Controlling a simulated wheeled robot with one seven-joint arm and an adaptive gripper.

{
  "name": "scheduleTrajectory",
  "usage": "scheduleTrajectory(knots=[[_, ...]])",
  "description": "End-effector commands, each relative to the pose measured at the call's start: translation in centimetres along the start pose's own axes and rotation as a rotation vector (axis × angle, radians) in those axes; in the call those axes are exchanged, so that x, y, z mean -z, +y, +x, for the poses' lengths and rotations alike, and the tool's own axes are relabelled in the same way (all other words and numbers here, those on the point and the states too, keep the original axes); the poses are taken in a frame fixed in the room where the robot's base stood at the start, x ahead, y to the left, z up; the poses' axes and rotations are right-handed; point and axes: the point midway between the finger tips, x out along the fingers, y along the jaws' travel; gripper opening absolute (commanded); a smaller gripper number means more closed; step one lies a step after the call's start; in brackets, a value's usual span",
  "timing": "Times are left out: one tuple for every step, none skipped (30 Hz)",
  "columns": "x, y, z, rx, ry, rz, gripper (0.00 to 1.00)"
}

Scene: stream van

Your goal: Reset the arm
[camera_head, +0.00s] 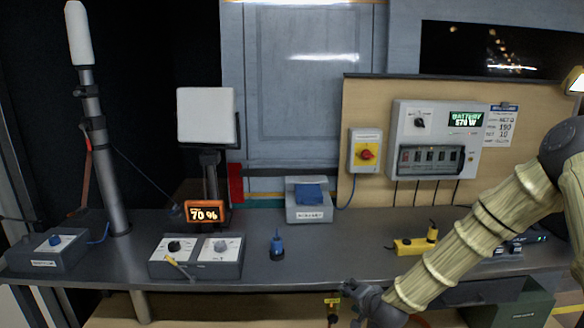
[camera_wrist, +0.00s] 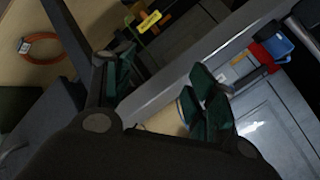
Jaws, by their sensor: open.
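My arm (camera_head: 470,240) comes in from the right in the head view and slants down to the left, in front of the desk's front edge. My gripper (camera_head: 352,300) is at its lower end, low in the middle of the picture, and partly cut off by the bottom edge. In the wrist view my gripper (camera_wrist: 160,95) shows two dark green finger pads set well apart, with nothing between them. It is open and empty, and touches nothing that I can see.
The dark desk (camera_head: 350,255) holds a two-knob box (camera_head: 197,257), a blue-topped item (camera_head: 277,245), a blue-switch box (camera_head: 309,200) and a yellow device (camera_head: 415,243). A battery panel (camera_head: 433,138) and red-knob switch (camera_head: 366,150) hang on the board. A green crate (camera_head: 512,308) stands below right.

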Motion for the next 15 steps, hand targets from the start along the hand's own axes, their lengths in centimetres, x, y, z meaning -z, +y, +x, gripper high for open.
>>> scheduleTrajectory(knots=[[-2.1, 2.1, -0.2, -0.034, -0.03, -0.032, 0.57], [-3.2, 3.3, -0.3, -0.053, -0.047, -0.053, 0.57], [-4.6, 4.8, -0.6, -0.077, -0.07, -0.081, 0.57], [-5.7, 6.1, -0.9, -0.097, -0.088, -0.101, 0.57], [-6.8, 7.4, -1.2, -0.116, -0.106, -0.123, 0.57], [-8.2, 9.0, -1.7, -0.142, -0.131, -0.151, 0.57], [-9.3, 10.3, -2.1, -0.161, -0.151, -0.172, 0.57], [-10.3, 11.6, -2.6, -0.18, -0.17, -0.194, 0.57], [-11.7, 13.3, -3.3, -0.207, -0.198, -0.224, 0.57], [-12.8, 14.6, -3.8, -0.225, -0.219, -0.246, 0.57], [-13.8, 15.8, -4.5, -0.244, -0.24, -0.269, 0.57], [-15.1, 17.6, -5.4, -0.27, -0.269, -0.298, 0.57], [-16.0, 18.8, -6.1, -0.288, -0.291, -0.321, 0.57], [-17.0, 20.1, -6.8, -0.307, -0.315, -0.344, 0.57], [-18.1, 21.7, -7.9, -0.332, -0.345, -0.374, 0.57]])
